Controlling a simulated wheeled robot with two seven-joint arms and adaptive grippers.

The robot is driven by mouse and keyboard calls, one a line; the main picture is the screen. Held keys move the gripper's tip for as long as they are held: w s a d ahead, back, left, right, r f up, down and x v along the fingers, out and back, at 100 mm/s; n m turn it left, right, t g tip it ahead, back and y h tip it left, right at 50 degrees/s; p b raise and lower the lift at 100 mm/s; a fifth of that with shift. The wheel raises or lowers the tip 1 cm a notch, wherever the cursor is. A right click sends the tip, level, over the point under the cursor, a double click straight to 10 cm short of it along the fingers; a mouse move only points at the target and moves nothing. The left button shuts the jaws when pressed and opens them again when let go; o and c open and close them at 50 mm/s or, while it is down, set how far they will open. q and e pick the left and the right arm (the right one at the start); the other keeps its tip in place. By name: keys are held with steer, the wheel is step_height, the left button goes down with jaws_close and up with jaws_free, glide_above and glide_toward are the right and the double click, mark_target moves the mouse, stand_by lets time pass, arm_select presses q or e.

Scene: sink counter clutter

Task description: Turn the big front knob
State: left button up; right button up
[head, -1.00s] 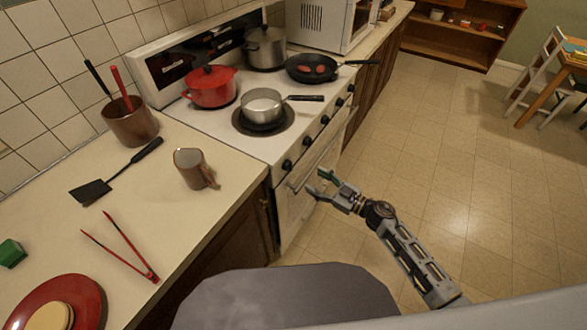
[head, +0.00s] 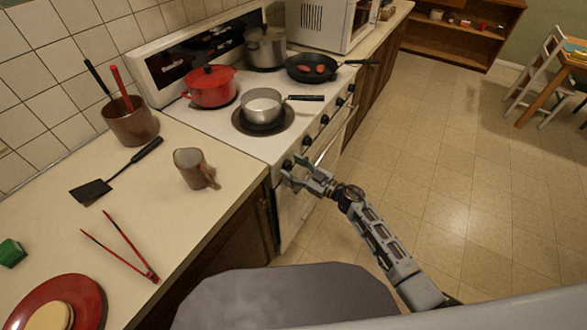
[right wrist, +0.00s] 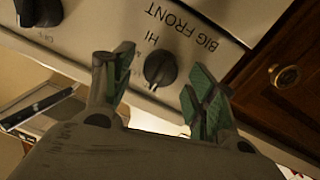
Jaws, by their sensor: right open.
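The big front knob (right wrist: 160,68) is a round black knob on the stove's white front panel, with the words "BIG FRONT" and "HI" printed beside it in the right wrist view. In the head view it is the nearest knob (head: 287,165) in the row. My right gripper (head: 295,170) is open at this knob. In the right wrist view its green-padded fingers (right wrist: 158,83) stand on either side of the knob, with gaps visible on both sides. My left gripper is not in view.
Another knob (right wrist: 38,10) is at the upper left of the wrist view. The oven handle (head: 325,152) runs below the knobs. A silver saucepan (head: 262,104) stands on the front burner, its handle pointing right. A brown mug (head: 190,168) stands on the counter left of the stove.

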steer(key=shift+a, duration=0.1)
steer(key=c, duration=1)
arm_select(q)
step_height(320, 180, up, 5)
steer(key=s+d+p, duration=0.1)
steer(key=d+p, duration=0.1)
steer(key=p, duration=0.3)
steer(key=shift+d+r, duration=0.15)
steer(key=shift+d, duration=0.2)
arm_select(e)
steer(key=m, duration=0.2)
steer(key=shift+w+m, duration=0.1)
steer(key=shift+m, duration=0.3)
steer(key=shift+c, duration=0.2)
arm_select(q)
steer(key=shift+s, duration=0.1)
arm_select(e)
steer(key=o, duration=1)
steer(key=shift+o, duration=0.2)
